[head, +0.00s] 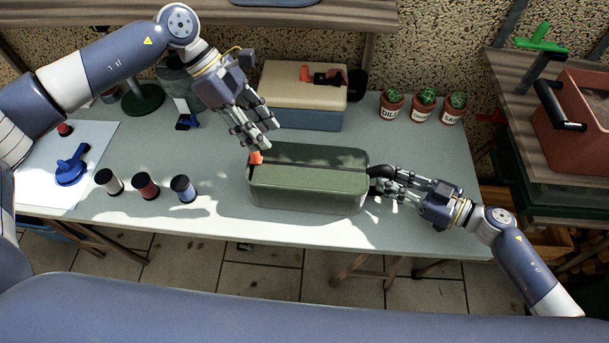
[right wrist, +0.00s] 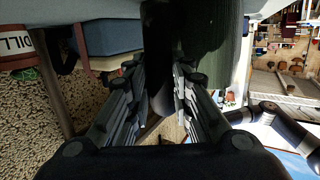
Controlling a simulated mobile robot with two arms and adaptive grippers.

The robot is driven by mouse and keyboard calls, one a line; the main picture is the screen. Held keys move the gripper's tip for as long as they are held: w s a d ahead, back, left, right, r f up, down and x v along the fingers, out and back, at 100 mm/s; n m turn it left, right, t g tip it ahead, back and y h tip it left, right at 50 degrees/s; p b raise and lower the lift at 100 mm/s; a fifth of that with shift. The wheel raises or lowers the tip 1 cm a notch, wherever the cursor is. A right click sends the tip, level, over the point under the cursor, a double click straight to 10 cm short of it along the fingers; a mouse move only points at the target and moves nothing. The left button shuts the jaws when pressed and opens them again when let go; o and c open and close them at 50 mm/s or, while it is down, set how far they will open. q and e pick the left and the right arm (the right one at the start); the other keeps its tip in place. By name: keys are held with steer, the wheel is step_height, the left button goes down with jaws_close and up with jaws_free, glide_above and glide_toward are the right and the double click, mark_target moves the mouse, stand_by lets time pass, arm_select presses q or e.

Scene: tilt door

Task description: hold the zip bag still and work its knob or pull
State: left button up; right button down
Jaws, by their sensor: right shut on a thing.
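The zip bag (head: 310,190) is a long green case on the table, with a dark zip line along its top. Its orange pull (head: 256,157) is at the left end of the zip. A black end loop (head: 378,170) sticks out at the bag's right end. My right gripper (head: 385,180) is shut on this loop; the right wrist view shows the dark loop (right wrist: 160,75) between the fingers and the green bag (right wrist: 213,50) beside it. My left gripper (head: 257,138) is open just above the orange pull, apparently empty; contact cannot be told.
Several thread spools (head: 146,186) stand left of the bag. A cream and blue box (head: 302,105) is behind it. Potted cacti (head: 424,107) stand at the back right. A blue tool (head: 72,166) lies on a white sheet. The front table strip is clear.

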arm_select(q)
steer(key=m+y, duration=0.1)
steer(key=y, duration=0.1)
steer(key=a+m+t+y, duration=0.1)
steer(key=m+y, duration=0.1)
steer(key=r+m+t+y, duration=0.1)
steer(key=y, duration=0.1)
steer(key=shift+s+a+r+m, duration=0.1)
steer(key=shift+s+a+m, duration=0.1)
steer(key=shift+a+m, duration=0.15)
steer(key=shift+f, duration=3.9)
steer(key=shift+c, duration=0.3)
jaws_close()
